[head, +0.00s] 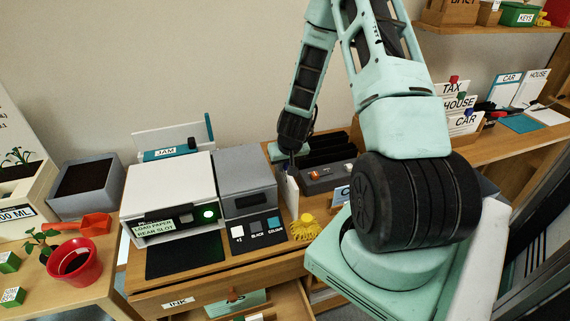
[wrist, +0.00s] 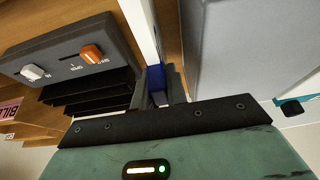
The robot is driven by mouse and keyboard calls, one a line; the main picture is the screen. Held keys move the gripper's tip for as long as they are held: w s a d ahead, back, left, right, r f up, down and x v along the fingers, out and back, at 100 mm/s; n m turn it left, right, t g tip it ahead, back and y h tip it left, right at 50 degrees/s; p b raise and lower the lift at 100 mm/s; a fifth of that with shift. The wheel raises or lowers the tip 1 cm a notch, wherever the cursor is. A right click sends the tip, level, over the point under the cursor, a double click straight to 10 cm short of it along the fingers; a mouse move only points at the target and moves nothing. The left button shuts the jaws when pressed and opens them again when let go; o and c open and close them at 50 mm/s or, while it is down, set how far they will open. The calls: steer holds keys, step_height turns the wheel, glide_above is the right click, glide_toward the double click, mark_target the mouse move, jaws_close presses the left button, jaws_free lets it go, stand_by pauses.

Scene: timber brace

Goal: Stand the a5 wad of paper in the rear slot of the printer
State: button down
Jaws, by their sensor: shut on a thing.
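The printer (head: 165,178) is a white box at the left with a green light and a label reading "LOAD PAPER REAR SLOT". A pale upright panel and a teal strip labelled "JAM" (head: 166,153) stand at its back; the slot opening is not clear. My gripper (head: 290,163) is shut on a thin white wad (head: 292,188) with a blue part at its gripped end. It hangs upright just right of the grey unit. In the wrist view, the white wad (wrist: 140,25) runs away from my gripper (wrist: 156,92). Its size marking is not visible.
A grey unit (head: 246,184) with ink patches adjoins the printer on its right. A dark device with an orange switch (wrist: 91,52) stands right of the wad. A yellow tangle (head: 305,226) lies in front. A red pot (head: 73,258) and grey bin (head: 86,184) are left.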

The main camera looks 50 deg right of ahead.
steer(key=shift+f, duration=0.1)
steer(key=c, duration=1.4)
jaws_free()
steer(key=v, duration=1.2)
steer(key=a+r+n+y, duration=0.2)
steer(key=a+r+n, duration=0.1)
steer(key=a, duration=0.9)
steer(key=a+r+n+y, duration=0.2)
steer(key=a+r+n, duration=0.2)
steer(key=a, duration=0.9)
steer(key=s+a+r+n+g, duration=0.2)
steer(key=s+a+n, duration=0.1)
steer(key=s+a, duration=0.3)
steer(key=s+a+r+n+g+h, duration=0.1)
steer(key=s+a+r+n, duration=0.2)
steer(key=s+a, duration=0.3)
steer(key=s+n, duration=0.1)
steer(key=s, duration=0.4)
steer(key=shift+s+a+g, duration=0.15)
steer(key=shift+a+g, duration=0.25)
